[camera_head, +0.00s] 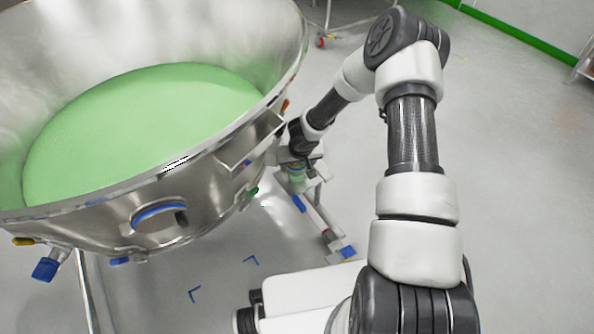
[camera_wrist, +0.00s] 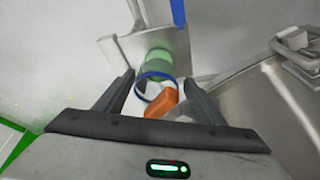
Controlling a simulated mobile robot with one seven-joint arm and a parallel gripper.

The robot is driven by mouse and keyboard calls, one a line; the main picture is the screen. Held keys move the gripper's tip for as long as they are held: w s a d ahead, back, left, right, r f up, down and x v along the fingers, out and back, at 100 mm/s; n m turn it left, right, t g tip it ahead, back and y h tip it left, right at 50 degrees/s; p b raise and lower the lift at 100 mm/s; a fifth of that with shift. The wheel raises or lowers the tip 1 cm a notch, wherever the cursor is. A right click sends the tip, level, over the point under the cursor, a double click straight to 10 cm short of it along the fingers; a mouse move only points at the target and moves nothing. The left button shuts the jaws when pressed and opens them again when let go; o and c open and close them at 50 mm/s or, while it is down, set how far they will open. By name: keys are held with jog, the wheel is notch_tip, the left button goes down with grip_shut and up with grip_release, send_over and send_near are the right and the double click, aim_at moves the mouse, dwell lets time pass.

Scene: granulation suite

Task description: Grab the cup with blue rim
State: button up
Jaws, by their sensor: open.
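The cup with the blue rim (camera_wrist: 140,90) shows in the wrist view between my gripper's fingers, its ring-shaped rim facing the camera. A green rounded part (camera_wrist: 158,63) shows just beyond the rim; I cannot tell if it belongs to the cup. An orange piece (camera_wrist: 164,103) overlaps the rim's near right side. My gripper (camera_wrist: 159,79) is open, with one dark finger on each side of the cup; contact is not clear. In the head view my gripper (camera_head: 299,150) is just above a small greenish cup (camera_head: 296,176) beside the large steel bowl.
The large steel bowl (camera_head: 195,165) holding green material (camera_head: 140,125) fills the left of the head view, close to my gripper. A metal bracket (camera_head: 252,143) juts from its side. A frame with blue parts (camera_head: 347,251) lies below.

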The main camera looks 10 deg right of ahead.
jog(key=x, duration=0.6)
jog(key=shift+w+d+f, duration=0.15)
jog(key=shift+f, duration=0.15)
jog(key=c, duration=0.9)
jog(key=shift+r+b, duration=0.1)
jog(key=shift+b, duration=0.25)
